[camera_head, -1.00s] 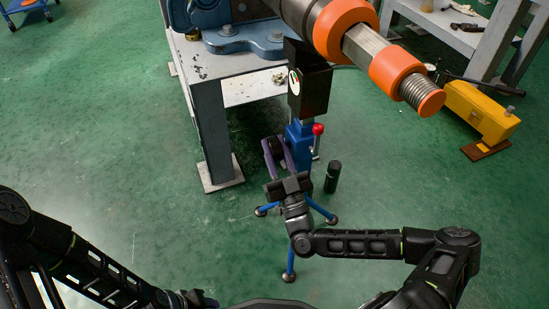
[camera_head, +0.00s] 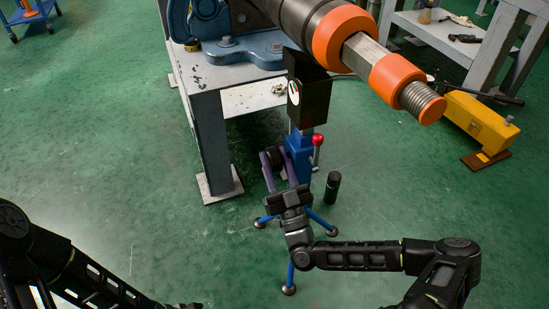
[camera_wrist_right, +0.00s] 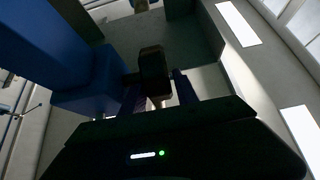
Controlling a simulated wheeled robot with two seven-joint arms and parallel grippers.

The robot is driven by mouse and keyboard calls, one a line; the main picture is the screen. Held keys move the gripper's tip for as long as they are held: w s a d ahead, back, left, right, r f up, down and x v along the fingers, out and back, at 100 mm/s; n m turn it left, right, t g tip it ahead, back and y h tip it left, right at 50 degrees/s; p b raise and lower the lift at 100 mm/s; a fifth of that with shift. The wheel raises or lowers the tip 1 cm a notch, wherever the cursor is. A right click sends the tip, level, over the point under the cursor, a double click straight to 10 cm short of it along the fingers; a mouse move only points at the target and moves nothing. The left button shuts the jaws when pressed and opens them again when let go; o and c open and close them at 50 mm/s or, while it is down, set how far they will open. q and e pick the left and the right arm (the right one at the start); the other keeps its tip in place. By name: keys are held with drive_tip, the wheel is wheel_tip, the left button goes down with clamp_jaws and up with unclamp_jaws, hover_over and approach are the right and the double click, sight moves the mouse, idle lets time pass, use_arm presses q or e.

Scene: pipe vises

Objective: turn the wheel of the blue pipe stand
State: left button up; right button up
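The blue pipe stand (camera_head: 300,152) stands on thin blue legs in front of the workbench, with a black box on top and a red ball knob on its right. Its small dark wheel (camera_head: 274,158) is on the near left side and also shows in the right wrist view (camera_wrist_right: 153,66). My right gripper (camera_head: 279,171) is open, its purple fingers on either side of the wheel. In the right wrist view a gap shows between the wheel and the right finger. Contact on the left side is unclear. My left arm is at the bottom left, its gripper out of view.
A grey workbench (camera_head: 208,140) with a blue vise stands behind left. A large pipe with orange rings (camera_head: 343,35) overhangs the stand. A black cylinder (camera_head: 332,187) stands on the floor right of the stand. A yellow block (camera_head: 478,122) is at right.

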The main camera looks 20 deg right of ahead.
sight(278, 171)
drive_tip(key=v, duration=0.7)
drive_tip(key=shift+s+f+p, duration=0.1)
drive_tip(key=shift+s+p, duration=0.1)
drive_tip(key=shift+p, duration=0.15)
